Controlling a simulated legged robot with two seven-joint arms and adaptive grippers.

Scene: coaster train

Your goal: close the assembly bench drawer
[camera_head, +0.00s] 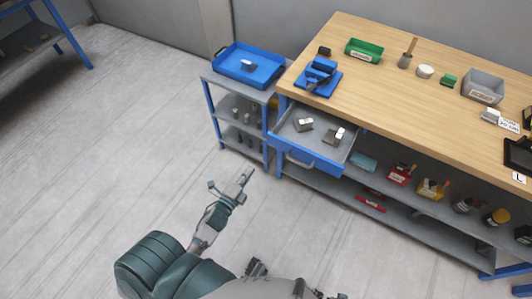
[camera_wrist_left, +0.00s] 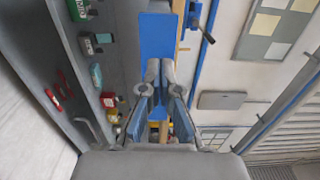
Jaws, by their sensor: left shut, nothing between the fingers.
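The assembly bench drawer (camera_head: 331,159) is pulled out from under the wooden bench top in the head view. It has a blue front with a pale handle (camera_head: 299,161), and a few small grey and white parts lie inside. My left gripper (camera_head: 247,173) is shut and empty. It is in front of the drawer, lower left of the handle and apart from it in the head view. In the left wrist view the shut fingers (camera_wrist_left: 160,68) point toward a blue panel (camera_wrist_left: 157,36) that looks like the drawer front.
A blue tray (camera_head: 247,66) sits on a small shelf rack left of the bench. The bench top (camera_head: 390,85) holds bins, a blue fixture and small items. The floor left of the drawer is clear.

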